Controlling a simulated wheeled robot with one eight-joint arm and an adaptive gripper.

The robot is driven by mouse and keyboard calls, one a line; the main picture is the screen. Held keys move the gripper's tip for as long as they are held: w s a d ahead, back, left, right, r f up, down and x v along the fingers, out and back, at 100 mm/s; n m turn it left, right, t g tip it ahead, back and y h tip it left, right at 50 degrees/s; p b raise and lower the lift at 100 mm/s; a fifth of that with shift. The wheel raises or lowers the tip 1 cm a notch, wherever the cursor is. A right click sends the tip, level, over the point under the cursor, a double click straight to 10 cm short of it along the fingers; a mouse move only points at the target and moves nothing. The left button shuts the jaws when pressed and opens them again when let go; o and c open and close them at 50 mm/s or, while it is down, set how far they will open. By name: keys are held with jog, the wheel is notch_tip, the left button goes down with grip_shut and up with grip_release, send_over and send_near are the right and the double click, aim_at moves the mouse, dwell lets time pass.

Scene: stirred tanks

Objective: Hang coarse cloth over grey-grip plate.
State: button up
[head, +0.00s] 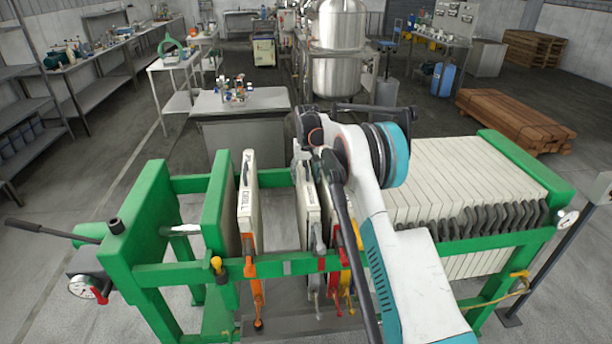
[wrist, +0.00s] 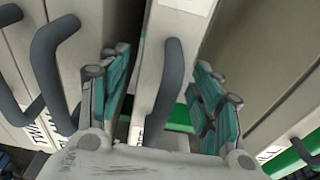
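In the head view, a pale plate with a grey hanging grip (head: 308,212) stands upright near the middle of the green press frame. To its left, a pale plate (head: 247,205) carries dark lettering and an orange grip. In the wrist view, my gripper (wrist: 162,65) is open, its teal-padded fingers apart on either side of a dark grey curved handle (wrist: 168,85) on a pale plate (wrist: 178,28). I cannot tell which plate this is in the head view, where my arm hides the fingers. I cannot make out a coarse cloth.
The green frame (head: 215,215) surrounds the plates, with a close pack of pale plates (head: 460,180) at right. Open gaps separate the plates left of my arm. Other dark handles (wrist: 48,60) stand close by in the wrist view. A grey bench (head: 240,103) stands behind.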

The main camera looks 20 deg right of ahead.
jog(key=r, duration=0.4)
jog(key=s+r, duration=0.1)
jog(key=r, duration=0.7)
jog(key=shift+s+a, duration=0.1)
jog(key=shift+s, duration=0.1)
jog(key=shift+s+a+r, duration=0.1)
jog(key=shift+s+r, duration=0.05)
jog(key=shift+r, duration=0.15)
jog(key=s+a+r+t+b, duration=0.15)
jog(key=s+r, duration=0.25)
jog(key=s, duration=0.4)
jog(key=s+a+r+n+t+b, duration=0.1)
jog(key=s+a+r+b, duration=0.2)
jog(key=s, duration=0.6)
jog(key=s+a+r+t+b, duration=0.1)
jog(key=s+a+r, duration=0.1)
jog(key=s+r, duration=0.45)
jog(key=s+a+f+b, duration=0.1)
jog(key=s+f, duration=0.4)
jog(key=s, duration=0.4)
jog(key=s+a+f+t+b, duration=0.1)
jog(key=s+f, duration=0.4)
jog(key=s, duration=0.4)
jog(key=s+a+f+n+t+b, duration=0.1)
jog(key=s+f+b, duration=0.1)
jog(key=s+f, duration=0.3)
jog(key=s, duration=0.4)
jog(key=shift+s+a+f, duration=0.15)
jog(key=shift+a+f, duration=0.15)
jog(key=shift+f, duration=0.05)
